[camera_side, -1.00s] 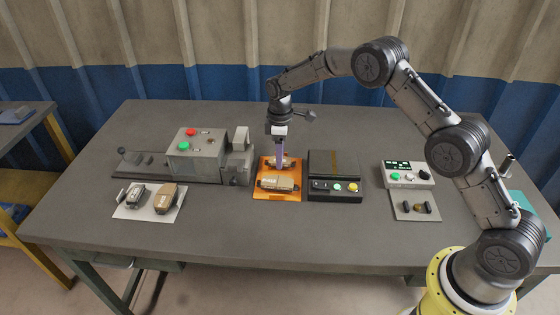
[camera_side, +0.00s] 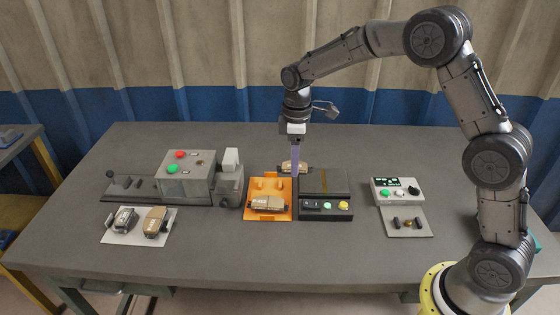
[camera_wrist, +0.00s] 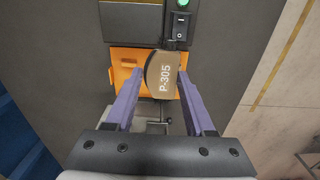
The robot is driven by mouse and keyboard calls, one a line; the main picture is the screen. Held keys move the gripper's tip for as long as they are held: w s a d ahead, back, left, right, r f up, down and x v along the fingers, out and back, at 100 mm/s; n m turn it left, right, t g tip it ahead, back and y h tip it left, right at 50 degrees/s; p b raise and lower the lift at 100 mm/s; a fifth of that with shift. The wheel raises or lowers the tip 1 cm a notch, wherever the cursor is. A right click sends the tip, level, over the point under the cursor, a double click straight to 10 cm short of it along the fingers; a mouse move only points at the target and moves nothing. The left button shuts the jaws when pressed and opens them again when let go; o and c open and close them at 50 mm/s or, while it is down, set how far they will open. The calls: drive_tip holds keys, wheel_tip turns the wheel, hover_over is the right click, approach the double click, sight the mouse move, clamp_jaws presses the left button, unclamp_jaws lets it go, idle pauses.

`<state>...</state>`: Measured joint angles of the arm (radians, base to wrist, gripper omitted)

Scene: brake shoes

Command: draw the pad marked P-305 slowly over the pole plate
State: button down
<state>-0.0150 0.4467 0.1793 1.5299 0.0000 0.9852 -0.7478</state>
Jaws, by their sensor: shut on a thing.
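My gripper (camera_side: 295,170) is shut on the tan pad marked P-305 (camera_wrist: 163,78), whose label faces the wrist camera. In the side view the pad (camera_side: 287,167) is held near the back right corner of the orange tray (camera_side: 255,213), beside the pole plate's dark box (camera_side: 325,182). I cannot tell its exact height. The box has a dark top with a yellow line and a front panel with a switch and green and yellow buttons. Another tan pad (camera_side: 268,203) lies at the front of the tray; its label is too small to read.
A grey machine (camera_side: 185,178) with red and green buttons stands left of the tray. A white sheet (camera_side: 137,236) with two parts lies front left. A control box (camera_side: 396,186) and a grey mat (camera_side: 408,231) with small dark parts are at right. The front table strip is clear.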

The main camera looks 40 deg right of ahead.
drive_tip(key=s+d, duration=0.2)
drive_tip(key=s+d+f, duration=0.1)
drive_tip(key=s+d, duration=0.3)
drive_tip(key=shift+d+f, duration=0.2)
drive_tip(key=shift+f, duration=0.15)
drive_tip(key=shift+w+d+f, duration=0.35)
drive_tip(key=shift+f, duration=0.45)
drive_tip(key=shift+w+d+f, duration=0.35)
drive_tip(key=shift+w+f, duration=0.05)
drive_tip(key=shift+f, duration=0.4)
drive_tip(key=shift+w+d+f, duration=0.35)
drive_tip(key=shift+f, duration=0.45)
drive_tip(key=shift+w+d, duration=1.4)
drive_tip(key=w+d+r, duration=0.1)
drive_tip(key=r, duration=0.5)
drive_tip(key=w+d+r, duration=0.2)
drive_tip(key=r, duration=0.4)
drive_tip(key=shift+w+d, duration=0.3)
